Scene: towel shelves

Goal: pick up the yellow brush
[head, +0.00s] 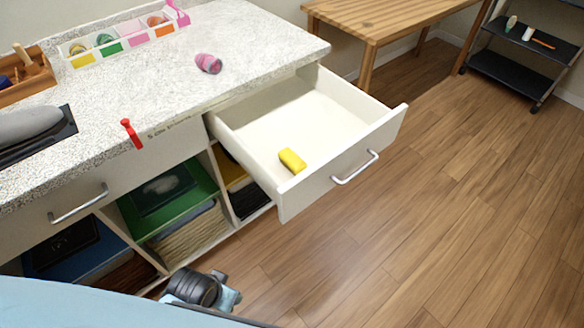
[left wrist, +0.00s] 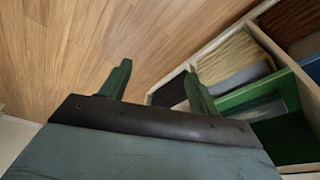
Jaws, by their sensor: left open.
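The yellow brush (head: 292,160) appears as a small yellow block lying in the open white drawer (head: 345,120), close to its front panel. I cannot make out bristles on it. My left gripper (left wrist: 156,72) shows in the left wrist view with its two green fingers apart and nothing between them. It is over the wooden floor beside the shelf compartments, and the brush is not in that view. My right gripper is not in view.
Towel compartments (head: 185,200) lie below. The floor (head: 420,200) in front of the drawer is clear. A wooden table (head: 390,20) stands behind.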

